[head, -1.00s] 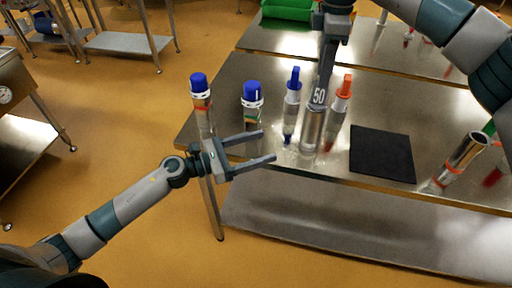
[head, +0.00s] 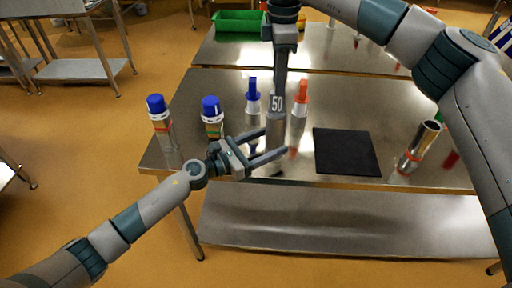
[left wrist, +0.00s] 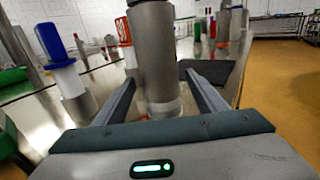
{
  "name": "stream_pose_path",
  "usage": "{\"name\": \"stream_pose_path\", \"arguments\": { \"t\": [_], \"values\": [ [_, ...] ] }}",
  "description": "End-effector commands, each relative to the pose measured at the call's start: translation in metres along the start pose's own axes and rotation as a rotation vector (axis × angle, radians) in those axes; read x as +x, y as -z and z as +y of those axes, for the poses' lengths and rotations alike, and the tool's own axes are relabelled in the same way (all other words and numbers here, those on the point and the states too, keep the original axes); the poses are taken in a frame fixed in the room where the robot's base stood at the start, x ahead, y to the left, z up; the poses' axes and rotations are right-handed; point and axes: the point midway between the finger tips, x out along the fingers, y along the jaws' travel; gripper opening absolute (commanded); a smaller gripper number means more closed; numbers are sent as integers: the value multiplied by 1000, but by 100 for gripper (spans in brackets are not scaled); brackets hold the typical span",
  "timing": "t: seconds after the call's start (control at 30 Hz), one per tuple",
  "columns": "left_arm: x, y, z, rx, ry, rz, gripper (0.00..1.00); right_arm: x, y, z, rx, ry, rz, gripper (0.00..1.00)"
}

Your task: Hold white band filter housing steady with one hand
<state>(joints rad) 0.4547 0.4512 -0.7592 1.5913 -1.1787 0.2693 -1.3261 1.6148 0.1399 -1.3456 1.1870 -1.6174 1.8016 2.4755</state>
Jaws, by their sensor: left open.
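The filter housing (head: 275,127) is an upright steel cylinder on the table, partly hidden by my left gripper in the head view. The left wrist view shows the housing (left wrist: 157,55) with a pale white band (left wrist: 163,107) low on it. My left gripper (head: 273,143) is open, its fingers reaching to either side of the housing; I see no clear contact. A dark grey piece marked 50 (head: 277,103) sits at the housing's top. My right gripper (head: 279,88) points down onto this piece from above; its fingers are seen edge-on, so its grip is unclear.
A blue-handled tool (head: 252,98) and an orange-handled one (head: 300,100) stand close beside the housing. Two blue-capped cylinders (head: 158,115) (head: 211,115) stand left. A black mat (head: 345,152) and a tilted steel cylinder (head: 420,145) are right. A green bin (head: 238,21) stands behind.

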Motion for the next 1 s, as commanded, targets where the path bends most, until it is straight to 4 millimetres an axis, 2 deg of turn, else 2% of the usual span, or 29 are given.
{"name": "stream_pose_path", "arguments": {
  "t": [0.2, 0.57, 0.8, 0.87, 1.0],
  "values": [
    [17, 0, 0, 1, 0, 0, 65, 0, 0, 0, 0, 0, 0, 31],
    [20, 1, 0, 0, 0, 1, 65, 0, 0, 0, 0, 0, 0, 31],
    [20, 1, 0, 0, 0, 1, 12, 0, 0, 0, 0, 0, 0, 31],
    [20, 1, 0, 0, 0, 1, 12, 0, 0, 0, 0, 0, 0, 41],
    [20, 0, 0, 0, 0, 1, 12, 0, 0, 0, -16, 0, -1, 41]
  ]
}}
